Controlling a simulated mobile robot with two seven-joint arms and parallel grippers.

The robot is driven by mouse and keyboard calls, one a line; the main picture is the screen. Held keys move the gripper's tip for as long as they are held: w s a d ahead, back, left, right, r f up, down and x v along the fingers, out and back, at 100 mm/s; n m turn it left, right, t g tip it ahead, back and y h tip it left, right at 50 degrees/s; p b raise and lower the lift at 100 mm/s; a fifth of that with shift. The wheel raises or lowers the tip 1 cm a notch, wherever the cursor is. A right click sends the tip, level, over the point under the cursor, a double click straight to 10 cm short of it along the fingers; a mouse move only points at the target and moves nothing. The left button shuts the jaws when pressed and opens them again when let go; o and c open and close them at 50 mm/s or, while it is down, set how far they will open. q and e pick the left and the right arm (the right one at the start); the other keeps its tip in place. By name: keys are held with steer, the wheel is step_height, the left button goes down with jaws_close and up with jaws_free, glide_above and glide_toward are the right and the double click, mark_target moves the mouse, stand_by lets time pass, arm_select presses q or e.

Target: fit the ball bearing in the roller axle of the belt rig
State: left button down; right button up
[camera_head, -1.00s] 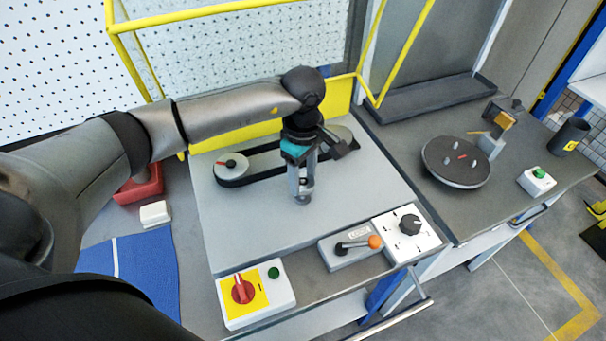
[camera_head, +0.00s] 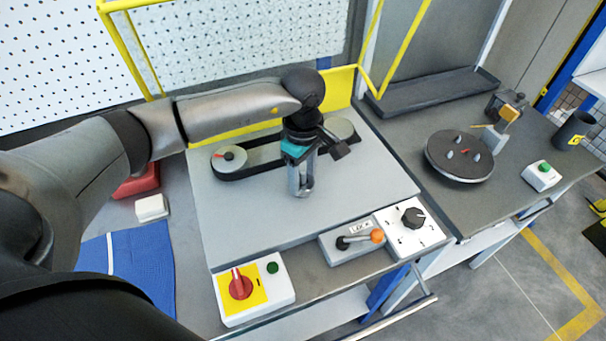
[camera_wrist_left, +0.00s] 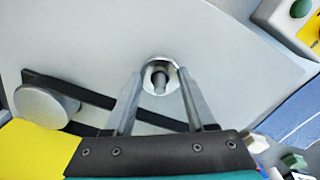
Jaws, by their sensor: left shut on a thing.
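My left gripper (camera_head: 301,190) reaches in from the left and points down over the grey plate, in front of the belt. In the left wrist view its fingertips (camera_wrist_left: 161,75) are shut on a bright metal ring, the ball bearing (camera_wrist_left: 148,76). A grey pin-like part shows in the ring's middle; I cannot tell whether it belongs to the bearing. The belt rig (camera_head: 262,173) has a dark belt around a left roller (camera_head: 219,161) and a right roller (camera_head: 342,128). The right roller also shows in the left wrist view (camera_wrist_left: 45,108). My right gripper is in neither view.
A red-switch box (camera_head: 275,290), a lever box (camera_head: 345,248) and a dial box (camera_head: 425,232) line the plate's front edge. A dark turntable (camera_head: 445,168) with several pegs stands at right. A yellow frame (camera_head: 125,50) rises behind. The plate's front left is clear.

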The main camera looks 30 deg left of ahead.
arm_select(q)
steer(key=shift+f+b, duration=0.55)
steer(key=shift+f, duration=0.1)
steer(key=shift+c, duration=0.8)
jaws_free()
steer(key=shift+r, duration=0.1)
step_height(320, 180, up, 12)
steer(key=shift+f, duration=0.1)
